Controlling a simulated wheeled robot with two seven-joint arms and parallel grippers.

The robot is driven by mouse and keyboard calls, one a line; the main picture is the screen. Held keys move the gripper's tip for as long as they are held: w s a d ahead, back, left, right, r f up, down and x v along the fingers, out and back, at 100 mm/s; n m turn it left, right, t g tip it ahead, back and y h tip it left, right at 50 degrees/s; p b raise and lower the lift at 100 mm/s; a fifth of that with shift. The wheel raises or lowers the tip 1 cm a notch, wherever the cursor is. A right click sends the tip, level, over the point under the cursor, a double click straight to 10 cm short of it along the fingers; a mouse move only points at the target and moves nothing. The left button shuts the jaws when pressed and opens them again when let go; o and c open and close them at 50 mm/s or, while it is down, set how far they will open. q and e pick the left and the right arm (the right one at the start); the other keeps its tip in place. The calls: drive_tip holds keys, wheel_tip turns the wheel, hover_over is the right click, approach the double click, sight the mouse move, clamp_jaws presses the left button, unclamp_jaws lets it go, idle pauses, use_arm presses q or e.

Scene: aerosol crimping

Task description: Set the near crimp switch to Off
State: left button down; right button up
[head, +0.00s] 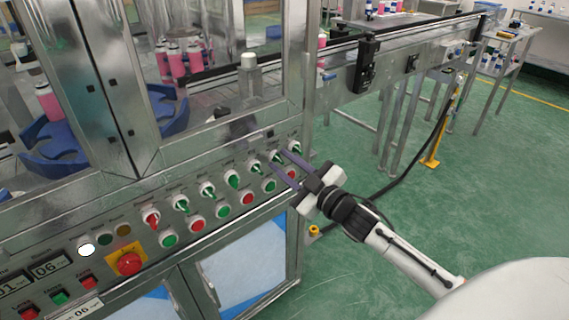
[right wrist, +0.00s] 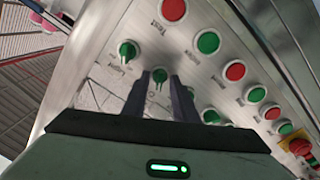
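In the right wrist view, one green switch (right wrist: 160,75) shows between the fingertips of my right gripper (right wrist: 160,80). I cannot tell whether the fingers touch the knob. The small labels are too blurred to tell which is the near crimp switch. My left gripper is not in view.
Below the switches is a row of green and red push buttons (head: 197,225). A red emergency stop (head: 129,263) on yellow is at the lower left. Glass doors and pink bottles (head: 47,101) are behind. A conveyor (head: 400,50) extends right; open green floor lies below it.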

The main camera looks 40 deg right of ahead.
drive_tip(key=shift+s, duration=0.1)
drive_tip(key=s, duration=1)
drive_tip(key=shift+d, duration=0.4)
drive_tip(key=s+a+f+m+g, duration=0.2)
drive_tip(key=s+a+f, duration=0.2)
drive_tip(key=f, duration=0.4)
drive_tip(key=s+a+f+m+g, duration=0.1)
drive_tip(key=s+a+f+g, duration=0.25)
drive_tip(key=f, duration=0.45)
drive_tip(key=s+a+f+m+g+y, duration=0.1)
drive_tip(key=s+a+f+g, duration=0.3)
drive_tip(key=s+a+f, duration=0.6)
drive_tip(key=shift+a+m, duration=0.4)
drive_tip(key=shift+a, duration=0.65)
